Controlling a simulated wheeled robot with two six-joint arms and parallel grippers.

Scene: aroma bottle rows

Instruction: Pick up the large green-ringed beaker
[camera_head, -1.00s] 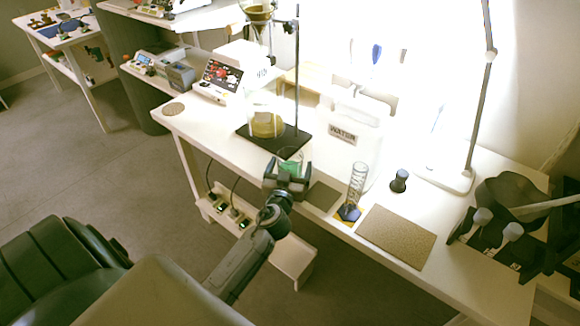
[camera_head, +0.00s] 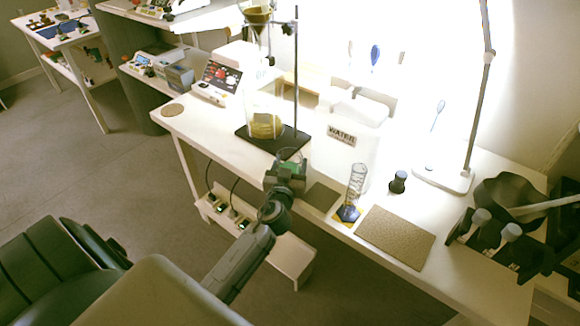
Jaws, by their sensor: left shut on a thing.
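The green-ringed beaker (camera_head: 292,155) is a clear glass with a green band, at the front edge of the white table (camera_head: 215,128). My left gripper (camera_head: 287,171) is shut on it from the front, and the gripper hides its lower part. I cannot tell whether the beaker's base touches the table. My right gripper is not in view.
Behind the beaker stands a dark stand base (camera_head: 272,139) with a vertical rod and a tall glass vessel. To the right are a measuring cylinder (camera_head: 355,185), a brown mat (camera_head: 396,237), a dark knob-like object (camera_head: 398,182) and a black rack (camera_head: 497,240). A white water container (camera_head: 340,150) stands behind.

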